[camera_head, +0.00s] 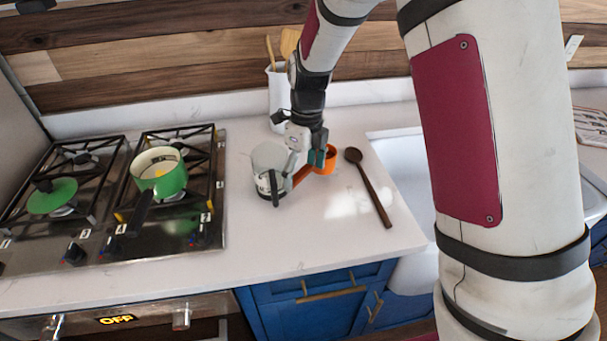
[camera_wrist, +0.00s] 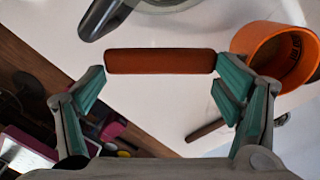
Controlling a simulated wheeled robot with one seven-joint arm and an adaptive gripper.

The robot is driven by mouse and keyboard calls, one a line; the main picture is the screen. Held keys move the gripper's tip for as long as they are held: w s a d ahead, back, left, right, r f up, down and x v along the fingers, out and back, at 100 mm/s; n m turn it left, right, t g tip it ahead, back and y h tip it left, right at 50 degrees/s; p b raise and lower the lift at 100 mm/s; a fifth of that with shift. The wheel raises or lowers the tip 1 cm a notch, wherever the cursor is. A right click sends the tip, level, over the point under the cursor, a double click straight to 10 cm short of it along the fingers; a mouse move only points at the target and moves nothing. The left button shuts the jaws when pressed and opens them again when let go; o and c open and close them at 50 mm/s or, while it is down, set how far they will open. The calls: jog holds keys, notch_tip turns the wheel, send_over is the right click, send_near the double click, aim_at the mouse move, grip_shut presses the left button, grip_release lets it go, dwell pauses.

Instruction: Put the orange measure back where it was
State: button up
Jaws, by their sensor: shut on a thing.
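The orange measure (camera_head: 326,160) is a small cup with a long handle, over the white counter between the hob and the sink. In the head view its handle slants down to the left, towards a clear jug. My gripper (camera_head: 316,158) is over it from above and partly hides it. In the wrist view the orange cup (camera_wrist: 262,58) shows at the right, and its red-orange handle (camera_wrist: 160,62) lies across between my teal fingertips. My gripper (camera_wrist: 160,80) is shut on the measure. Whether the cup touches the counter is not clear.
The jug (camera_head: 270,172) with a black handle stands close on the left. A dark wooden spoon (camera_head: 372,192) lies on the right, before the sink (camera_head: 405,165). A utensil crock (camera_head: 279,95) stands behind. A green pot (camera_head: 160,175) sits on the hob. The front counter is clear.

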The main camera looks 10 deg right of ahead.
aim_at(304, 169)
jog(key=shift+w+d+f, duration=0.1)
jog(key=shift+w+d, duration=0.1)
jog(key=shift+w, duration=0.4)
jog(key=shift+w+d+f, duration=0.1)
jog(key=shift+w+d, duration=0.05)
jog(key=shift+w, duration=0.4)
jog(key=shift+f+p, duration=0.4)
jog(key=shift+f, duration=1.4)
jog(key=o, duration=1.4)
jog(key=shift+o, duration=0.2)
jog(key=r, duration=0.3)
jog(key=r+b, duration=0.1)
jog(key=r, duration=0.7)
jog(key=shift+w+d+b, duration=0.3)
jog(key=shift+b, duration=0.05)
jog(key=shift+s+d+r, duration=0.1)
jog(key=shift+r, duration=0.65)
